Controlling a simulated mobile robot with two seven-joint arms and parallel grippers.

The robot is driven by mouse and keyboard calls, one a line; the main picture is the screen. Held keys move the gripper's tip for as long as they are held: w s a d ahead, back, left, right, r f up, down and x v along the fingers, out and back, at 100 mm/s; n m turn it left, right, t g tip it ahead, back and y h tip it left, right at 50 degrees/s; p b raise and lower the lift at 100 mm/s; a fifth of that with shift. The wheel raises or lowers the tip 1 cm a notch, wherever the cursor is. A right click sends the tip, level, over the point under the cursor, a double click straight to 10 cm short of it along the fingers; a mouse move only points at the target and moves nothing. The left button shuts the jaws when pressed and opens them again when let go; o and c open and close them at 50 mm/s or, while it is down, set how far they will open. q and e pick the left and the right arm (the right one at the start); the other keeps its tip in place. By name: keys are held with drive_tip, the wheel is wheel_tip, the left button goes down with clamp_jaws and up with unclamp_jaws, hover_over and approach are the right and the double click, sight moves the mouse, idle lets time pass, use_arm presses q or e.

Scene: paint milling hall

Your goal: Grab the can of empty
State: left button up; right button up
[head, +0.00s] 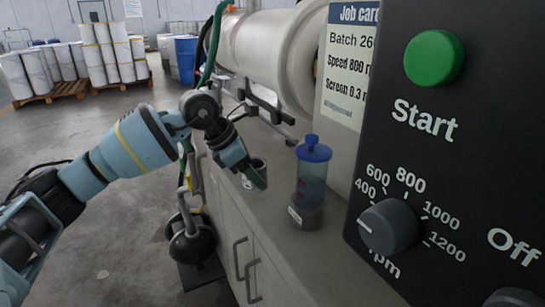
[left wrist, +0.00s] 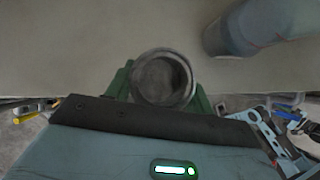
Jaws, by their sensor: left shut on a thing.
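A small grey metal can (head: 260,164) stands on the grey counter, partly hidden behind my left gripper (head: 254,178). In the left wrist view the can (left wrist: 163,78) shows from above as a round, open rim with a dark grey inside that looks empty. The green fingers of my left gripper (left wrist: 162,90) are on both sides of it, shut on it. I cannot tell whether the can is lifted off the counter. No label on it can be read. My right gripper is not in view.
A clear bottle with a blue lid (head: 311,182) stands on the counter (head: 335,262) right of the can. A black control panel (head: 450,130) with a green Start button and a speed knob is at the right. A white milling cylinder (head: 262,50) lies behind.

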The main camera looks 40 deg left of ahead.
use_arm(q)
drive_tip(key=s+a, duration=0.1)
drive_tip(key=s, duration=0.7)
drive_tip(key=shift+r+b, duration=0.3)
drive_tip(key=shift+b, duration=0.15)
drive_tip(key=shift+s+a, duration=0.1)
